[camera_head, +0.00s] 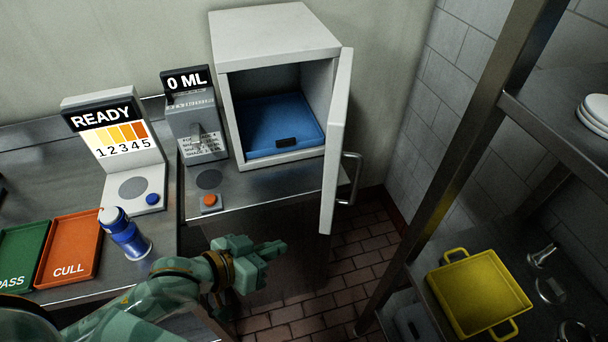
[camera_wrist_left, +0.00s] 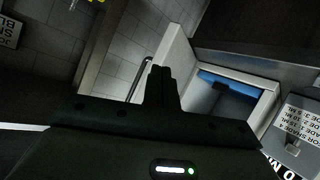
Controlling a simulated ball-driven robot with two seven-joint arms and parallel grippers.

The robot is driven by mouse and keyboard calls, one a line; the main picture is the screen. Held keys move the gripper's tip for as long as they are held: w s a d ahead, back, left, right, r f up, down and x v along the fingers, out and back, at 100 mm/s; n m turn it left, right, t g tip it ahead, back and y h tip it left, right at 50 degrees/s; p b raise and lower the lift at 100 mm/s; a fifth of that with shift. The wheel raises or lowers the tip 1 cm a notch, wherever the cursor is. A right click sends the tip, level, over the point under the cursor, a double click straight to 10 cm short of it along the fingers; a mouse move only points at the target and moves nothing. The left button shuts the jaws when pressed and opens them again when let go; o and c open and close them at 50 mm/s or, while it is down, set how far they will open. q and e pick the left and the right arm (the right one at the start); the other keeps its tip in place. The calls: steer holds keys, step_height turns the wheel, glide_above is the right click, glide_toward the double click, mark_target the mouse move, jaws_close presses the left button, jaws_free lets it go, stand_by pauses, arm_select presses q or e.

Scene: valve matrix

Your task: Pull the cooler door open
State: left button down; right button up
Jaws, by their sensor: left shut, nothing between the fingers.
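The white cooler (camera_head: 275,40) stands at the back of the counter with its door (camera_head: 338,140) swung wide open to the right. A metal bar handle (camera_head: 348,178) sits on the door's outer face. Inside the cooler lies a blue tray (camera_head: 278,125) with a dark tab at its front. My left gripper (camera_head: 275,250) is in front of the counter, below and left of the door, shut and empty. In the left wrist view its fingers (camera_wrist_left: 161,88) are together, with the door (camera_wrist_left: 176,55) and handle (camera_wrist_left: 140,80) beyond them. My right gripper is not in view.
On the counter are a READY panel (camera_head: 112,130), a 0 ML device (camera_head: 194,120), a red button (camera_head: 210,201), a blue-and-white bottle (camera_head: 124,235), and green (camera_head: 22,252) and orange (camera_head: 70,245) trays. A shelf rack on the right holds a yellow pan (camera_head: 480,295). Tiled floor lies between.

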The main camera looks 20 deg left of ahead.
arm_select(q)
steer(key=w+a+r+n+t+h, duration=0.35)
steer(key=a+r+n, duration=0.4)
steer(key=n, duration=0.65)
steer(key=w+d+p, duration=0.3)
steer(key=w+d, duration=0.5)
steer(key=d, duration=0.2)
steer(key=shift+d+r, duration=0.25)
steer(key=shift+r, duration=0.15)
steer(key=shift+t, duration=0.25)
